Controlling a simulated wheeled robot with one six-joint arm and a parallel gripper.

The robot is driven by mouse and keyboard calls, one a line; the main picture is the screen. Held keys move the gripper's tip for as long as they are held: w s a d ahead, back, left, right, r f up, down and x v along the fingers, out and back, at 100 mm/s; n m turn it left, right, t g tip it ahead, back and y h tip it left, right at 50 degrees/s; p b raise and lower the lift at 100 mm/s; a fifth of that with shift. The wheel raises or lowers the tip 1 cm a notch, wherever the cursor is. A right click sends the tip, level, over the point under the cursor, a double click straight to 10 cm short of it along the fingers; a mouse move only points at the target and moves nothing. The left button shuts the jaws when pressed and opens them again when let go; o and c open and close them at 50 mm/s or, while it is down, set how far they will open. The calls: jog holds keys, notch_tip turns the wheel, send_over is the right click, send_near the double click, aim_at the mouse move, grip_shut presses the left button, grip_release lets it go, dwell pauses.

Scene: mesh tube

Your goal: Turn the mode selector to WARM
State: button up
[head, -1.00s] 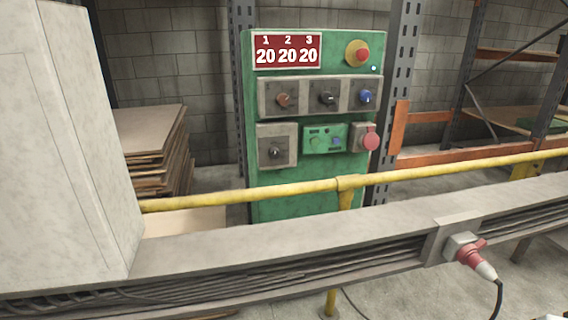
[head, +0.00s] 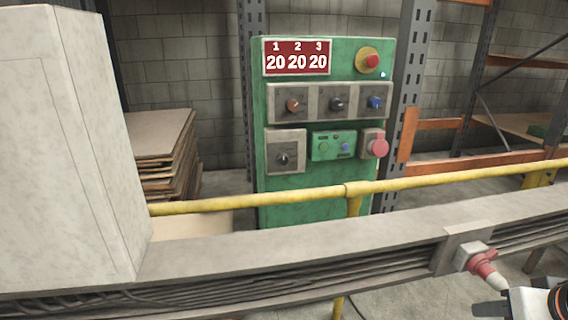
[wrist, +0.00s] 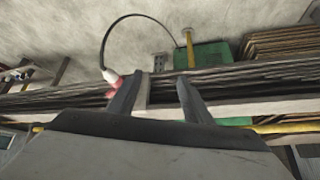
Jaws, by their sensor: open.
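A green control cabinet (head: 327,208) stands behind a yellow rail in the head view. It carries a row of knobs: orange-brown (head: 293,106), black (head: 336,104) and blue (head: 375,102). Another black knob (head: 283,158) sits on a grey plate at lower left. Labels are too small to read, so I cannot tell which knob is the mode selector or where it points. My gripper (wrist: 157,88) is open and empty in the wrist view, apart from the knobs. In the head view only part of my arm shows at the lower right corner.
A yellow rail (head: 270,198) and a grey cable trough (head: 290,248) run across in front of the cabinet. A red plug (head: 482,265) juts from the trough near my arm. A tall pale block (head: 60,140) stands at left. Stacked boards (head: 158,150) lie behind.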

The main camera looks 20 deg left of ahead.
jog(key=w+a+r+n+t+y, duration=0.2)
jog(key=w+a+r+n+y, duration=0.15)
jog(key=w+a, duration=0.8)
jog(key=n+t+y, duration=0.3)
jog(key=t+y, duration=0.1)
jog(key=t, duration=0.3)
send_near(283, 160)
jog(key=x, duration=0.8)
jog(key=shift+w, duration=0.2)
jog(key=shift+c, duration=0.3)
jog(key=c, duration=1)
